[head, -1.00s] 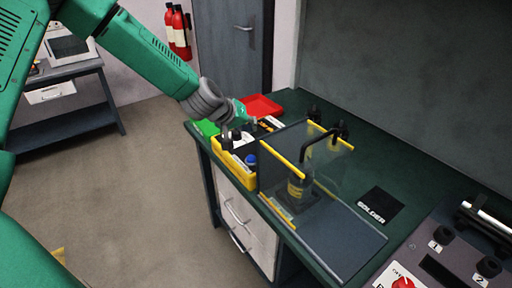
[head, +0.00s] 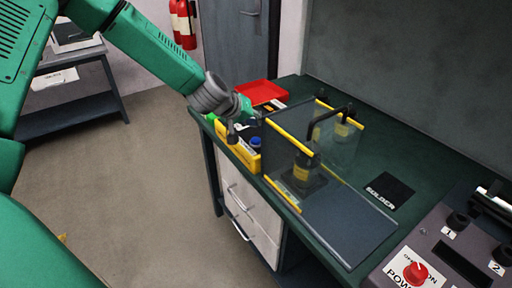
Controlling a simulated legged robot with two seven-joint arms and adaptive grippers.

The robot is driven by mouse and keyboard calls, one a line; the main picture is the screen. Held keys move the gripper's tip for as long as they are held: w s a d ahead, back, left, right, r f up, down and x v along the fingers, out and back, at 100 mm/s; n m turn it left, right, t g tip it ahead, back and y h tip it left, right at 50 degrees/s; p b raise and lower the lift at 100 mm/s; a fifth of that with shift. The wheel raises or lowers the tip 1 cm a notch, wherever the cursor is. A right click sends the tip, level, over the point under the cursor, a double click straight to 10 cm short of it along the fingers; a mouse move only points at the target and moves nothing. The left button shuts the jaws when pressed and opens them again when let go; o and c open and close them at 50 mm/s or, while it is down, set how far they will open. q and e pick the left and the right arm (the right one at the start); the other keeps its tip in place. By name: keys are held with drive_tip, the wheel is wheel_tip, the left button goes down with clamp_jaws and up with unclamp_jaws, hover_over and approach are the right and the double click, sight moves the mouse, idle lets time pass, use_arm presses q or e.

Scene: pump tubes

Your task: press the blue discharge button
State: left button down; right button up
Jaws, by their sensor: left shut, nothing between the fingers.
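A round blue button (head: 256,142) stands on top of a yellow box (head: 253,162) at the left edge of the green bench. My left gripper (head: 247,116) is shut and empty. It is just above and behind the yellow box, up and to the left of the blue button in the picture. It does not appear to touch the button. A dark grey upright part beside the gripper hides some of the box. My right gripper is not in view.
Clear panels with yellow edges (head: 290,136) and a black bent pipe (head: 328,115) stand right of the box. A red tray (head: 262,92) lies behind. A control panel with a red knob (head: 415,270) is at lower right.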

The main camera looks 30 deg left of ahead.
sight(255, 140)
use_arm(q)
drive_tip(key=shift+f+b, duration=0.9)
drive_tip(key=shift+f, duration=0.75)
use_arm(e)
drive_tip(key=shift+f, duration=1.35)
use_arm(q)
drive_tip(key=shift+f, duration=0.1)
drive_tip(key=shift+f, duration=0.25)
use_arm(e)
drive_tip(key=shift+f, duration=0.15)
use_arm(q)
drive_tip(key=shift+f+b, duration=0.6)
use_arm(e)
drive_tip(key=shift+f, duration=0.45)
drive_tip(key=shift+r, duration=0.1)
use_arm(q)
drive_tip(key=shift+r+p, duration=0.95)
drive_tip(key=shift+r, duration=0.15)
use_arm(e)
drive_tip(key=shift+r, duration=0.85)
use_arm(q)
wheel_tip(255, 140, up, 5)
drive_tip(key=p, duration=0.4)
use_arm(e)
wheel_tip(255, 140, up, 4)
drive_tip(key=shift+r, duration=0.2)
